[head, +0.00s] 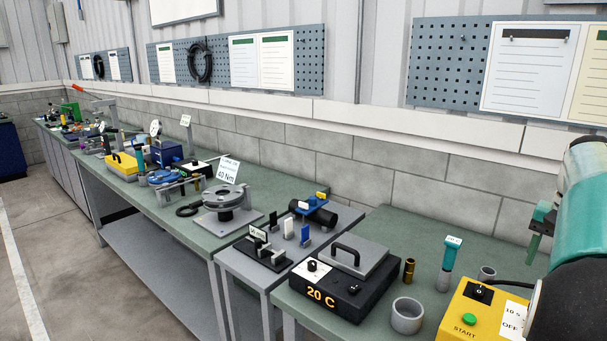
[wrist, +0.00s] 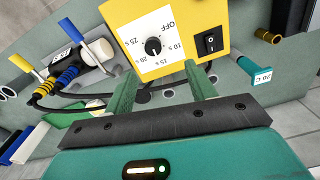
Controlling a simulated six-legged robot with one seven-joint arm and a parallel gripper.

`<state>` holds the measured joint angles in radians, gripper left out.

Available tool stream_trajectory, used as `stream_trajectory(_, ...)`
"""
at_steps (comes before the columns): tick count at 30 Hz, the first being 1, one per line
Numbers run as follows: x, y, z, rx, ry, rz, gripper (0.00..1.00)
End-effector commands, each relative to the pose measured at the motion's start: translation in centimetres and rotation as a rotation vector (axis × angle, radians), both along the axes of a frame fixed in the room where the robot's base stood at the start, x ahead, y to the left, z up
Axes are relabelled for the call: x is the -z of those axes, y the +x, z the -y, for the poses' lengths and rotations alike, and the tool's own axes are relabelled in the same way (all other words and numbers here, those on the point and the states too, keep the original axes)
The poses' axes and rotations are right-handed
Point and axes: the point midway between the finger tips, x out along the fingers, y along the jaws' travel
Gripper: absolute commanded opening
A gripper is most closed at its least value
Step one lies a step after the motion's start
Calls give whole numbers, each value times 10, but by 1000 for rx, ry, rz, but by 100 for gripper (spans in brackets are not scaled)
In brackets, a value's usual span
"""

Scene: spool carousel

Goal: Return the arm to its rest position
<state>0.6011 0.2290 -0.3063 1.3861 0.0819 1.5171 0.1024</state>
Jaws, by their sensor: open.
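My gripper (head: 541,228) is at the right edge of the head view, raised above the bench, with my teal and black arm beside it. In the wrist view my gripper (wrist: 160,82) shows two green fingers spread apart, with nothing held between them. Beyond the fingers is a yellow box (wrist: 138,22) with a dial marked in seconds and a black rocker switch. In the head view the yellow box (head: 466,323) stands at the lower right, with a green START button; my arm hides part of it.
A black unit (head: 318,296) marked 20 C, a grey ring (head: 407,317), a brass cylinder (head: 409,270) and a teal-topped post (head: 448,262) stand near the yellow box. A grey round fixture (head: 228,203) is farther left. The wall and pegboard (head: 447,62) rise behind the bench.

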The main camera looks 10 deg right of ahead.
Motion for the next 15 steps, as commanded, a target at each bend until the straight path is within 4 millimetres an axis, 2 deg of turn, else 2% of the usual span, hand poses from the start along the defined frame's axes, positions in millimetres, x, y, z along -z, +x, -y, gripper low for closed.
stream_trajectory(3, -6, 10, -47, -98, -16, 50, 56)
stream_trajectory(8, -5, 16, -123, -260, -47, 122, 56)
stream_trajectory(15, 10, 2, -234, -508, -101, 228, 56)
